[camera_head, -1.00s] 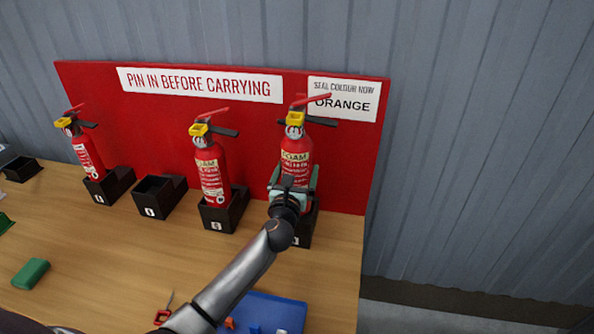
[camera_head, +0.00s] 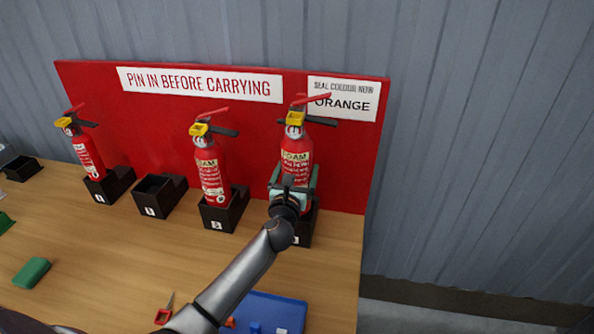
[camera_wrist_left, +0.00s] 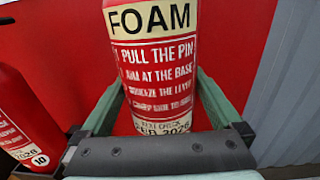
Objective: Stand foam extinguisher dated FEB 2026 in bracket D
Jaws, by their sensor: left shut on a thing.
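My left gripper (camera_head: 291,187) is shut around the lower body of a red foam extinguisher (camera_head: 297,155), with a finger on each side. This extinguisher stands upright at the rightmost black bracket (camera_head: 304,236), whose letter is mostly hidden by my arm; whether its base is fully seated is hidden too. It has a yellow part at the neck and a red lever on top. In the left wrist view its label (camera_wrist_left: 152,60) reads FOAM, and a date at the bottom, partly covered by the gripper, seems to read FEB 2026. My right gripper is not in view.
Another foam extinguisher (camera_head: 210,170) stands in the bracket (camera_head: 224,216) to the left. Further left are an empty bracket (camera_head: 157,196) and one with an extinguisher (camera_head: 87,153). A red board (camera_head: 340,170) rises behind. A green block (camera_head: 31,272) and blue mat (camera_head: 270,312) lie in front.

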